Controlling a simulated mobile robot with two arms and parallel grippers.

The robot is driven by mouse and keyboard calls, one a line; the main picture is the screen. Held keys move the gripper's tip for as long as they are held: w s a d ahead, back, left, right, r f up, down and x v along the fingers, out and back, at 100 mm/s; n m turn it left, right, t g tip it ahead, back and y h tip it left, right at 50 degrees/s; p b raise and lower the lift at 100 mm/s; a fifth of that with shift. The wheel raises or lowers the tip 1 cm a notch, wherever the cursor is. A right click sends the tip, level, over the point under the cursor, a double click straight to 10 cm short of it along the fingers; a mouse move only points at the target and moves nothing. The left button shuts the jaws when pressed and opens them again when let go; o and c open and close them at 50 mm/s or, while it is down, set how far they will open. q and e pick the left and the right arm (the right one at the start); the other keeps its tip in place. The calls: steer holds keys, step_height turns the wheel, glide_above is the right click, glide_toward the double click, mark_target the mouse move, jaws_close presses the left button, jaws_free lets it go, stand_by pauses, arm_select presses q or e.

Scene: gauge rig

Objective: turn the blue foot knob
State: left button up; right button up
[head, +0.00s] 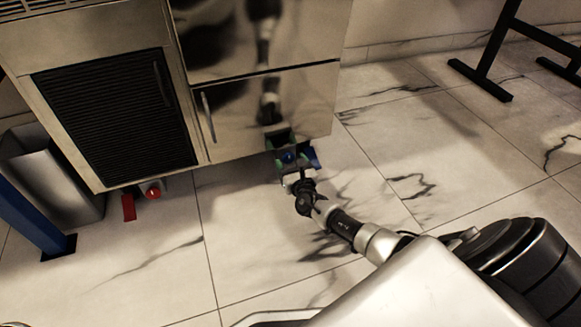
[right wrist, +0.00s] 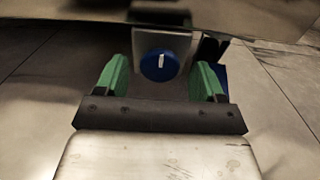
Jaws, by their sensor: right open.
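The blue foot knob (right wrist: 159,66) is a round dial with a white mark that stands about upright. It sits on a pale plate (right wrist: 183,42) under the steel cabinet (head: 270,110). In the head view the knob (head: 288,157) shows small at the cabinet's lower right edge, partly hidden by my gripper. My right gripper (right wrist: 160,80) is open, its green fingers on either side of the knob in the right wrist view. The fingertips look apart from the knob; how far short of it they are is hard to tell. My left gripper is not in view.
A red knob (head: 152,191) and a red tag (head: 129,207) sit under the cabinet's left part. A grey bin (head: 50,180) and a blue post (head: 30,217) stand at the left. A dark stand (head: 483,78) is at the right. The tiled floor between is clear.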

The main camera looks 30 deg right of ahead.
steer(key=shift+w, duration=0.2)
steer(key=c, duration=0.9)
steer(key=shift+m, duration=0.4)
